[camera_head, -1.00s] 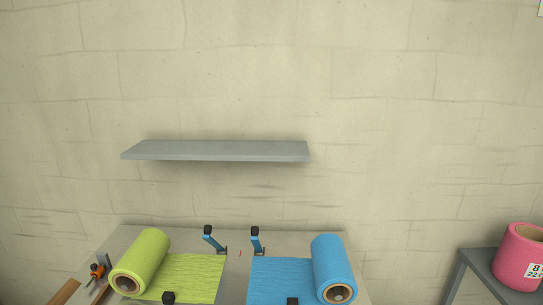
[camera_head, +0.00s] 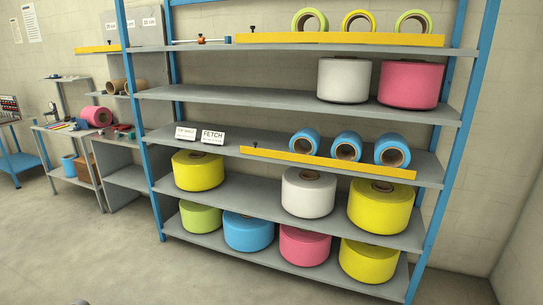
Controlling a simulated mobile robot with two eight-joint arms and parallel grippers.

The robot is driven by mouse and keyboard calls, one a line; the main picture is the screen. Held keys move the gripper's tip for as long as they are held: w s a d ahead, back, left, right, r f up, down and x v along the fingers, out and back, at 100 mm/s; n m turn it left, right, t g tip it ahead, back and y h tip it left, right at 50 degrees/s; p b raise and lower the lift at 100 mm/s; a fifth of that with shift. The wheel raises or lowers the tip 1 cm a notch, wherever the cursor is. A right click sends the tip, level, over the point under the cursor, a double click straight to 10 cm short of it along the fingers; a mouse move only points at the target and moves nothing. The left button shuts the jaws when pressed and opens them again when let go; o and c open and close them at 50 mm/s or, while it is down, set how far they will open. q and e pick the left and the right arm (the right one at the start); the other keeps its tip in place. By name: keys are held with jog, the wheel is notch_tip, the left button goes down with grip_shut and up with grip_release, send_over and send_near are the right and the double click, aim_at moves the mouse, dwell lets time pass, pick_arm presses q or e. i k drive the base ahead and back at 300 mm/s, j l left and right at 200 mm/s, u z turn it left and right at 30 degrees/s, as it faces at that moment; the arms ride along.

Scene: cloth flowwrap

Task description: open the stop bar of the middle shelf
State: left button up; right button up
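The blue-framed shelf rack fills the middle and right of the head view. On its middle shelf (camera_head: 225,151), a yellow stop bar (camera_head: 325,163) runs along the front edge, from near the centre to the right, with a small black knob at its left end. It stands in front of several blue rolls (camera_head: 346,147) lying on their sides.
Another yellow bar (camera_head: 340,39) fronts rolls on the top shelf. Large white, pink, yellow, green and blue rolls stand on other shelves. Small tables (camera_head: 75,130) with goods stand at the left. The floor (camera_head: 110,260) before the rack looks clear.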

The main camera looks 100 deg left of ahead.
aim_at(398, 173)
jog(key=u, duration=3.1)
jog(key=i+j+z, duration=0.1)
jog(key=i, duration=0.35)
jog(key=i+j, duration=0.3)
jog(key=i, duration=0.15)
jog(key=i+j+z, duration=0.15)
jog(key=i, duration=0.3)
jog(key=i+j, duration=0.35)
jog(key=i+z, duration=0.05)
jog(key=i, duration=0.05)
